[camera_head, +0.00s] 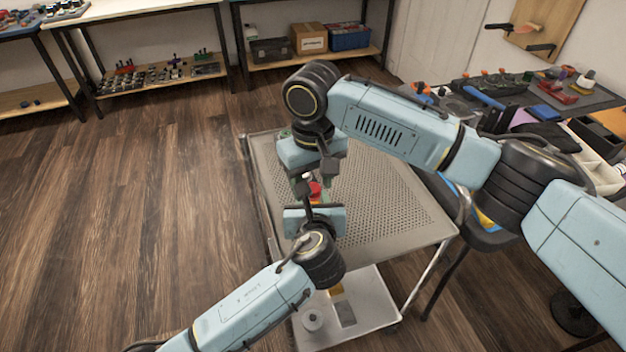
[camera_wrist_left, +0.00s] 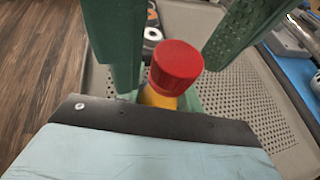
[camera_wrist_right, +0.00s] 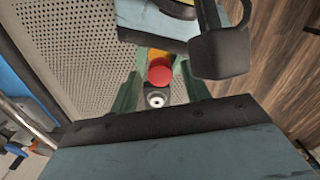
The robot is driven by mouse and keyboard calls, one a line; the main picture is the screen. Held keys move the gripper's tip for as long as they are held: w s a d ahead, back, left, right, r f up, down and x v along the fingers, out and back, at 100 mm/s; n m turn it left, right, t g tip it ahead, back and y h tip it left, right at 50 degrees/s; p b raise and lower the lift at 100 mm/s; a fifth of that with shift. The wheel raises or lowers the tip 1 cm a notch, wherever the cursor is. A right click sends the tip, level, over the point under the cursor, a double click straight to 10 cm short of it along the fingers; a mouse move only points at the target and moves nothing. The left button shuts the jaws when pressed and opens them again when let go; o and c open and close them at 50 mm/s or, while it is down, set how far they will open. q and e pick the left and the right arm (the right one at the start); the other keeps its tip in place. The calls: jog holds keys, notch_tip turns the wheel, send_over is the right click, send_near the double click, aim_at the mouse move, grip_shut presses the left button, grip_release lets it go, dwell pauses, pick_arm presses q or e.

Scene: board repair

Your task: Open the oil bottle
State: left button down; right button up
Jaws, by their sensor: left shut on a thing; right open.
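The oil bottle has a red cap (camera_head: 314,190) and a yellow body. In the left wrist view the cap (camera_wrist_left: 176,66) stands above the yellow body (camera_wrist_left: 158,98), most of which is hidden. My left gripper (camera_head: 314,203) is shut on the bottle below its cap, over the cart; its fingertips are largely hidden. My right gripper (camera_head: 315,178) comes down from above and is open. In the right wrist view its green fingers (camera_wrist_right: 160,92) stand apart on either side of the red cap (camera_wrist_right: 160,74). I cannot tell whether either finger touches the cap.
The perforated cart top (camera_head: 395,200) is mostly clear to the right of the grippers. A lower shelf (camera_head: 365,305) holds small items. A cluttered workbench (camera_head: 590,100) stands at the right. Shelves with boxes (camera_head: 308,38) stand at the back. Wooden floor lies open at left.

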jog(key=shift+r, duration=2.4)
jog(key=shift+c, duration=0.5)
jog(key=shift+r+m, duration=1)
jog(key=shift+r, duration=0.45)
jog(key=shift+f, duration=3.9)
grip_shut()
jog(key=shift+n, duration=1.6)
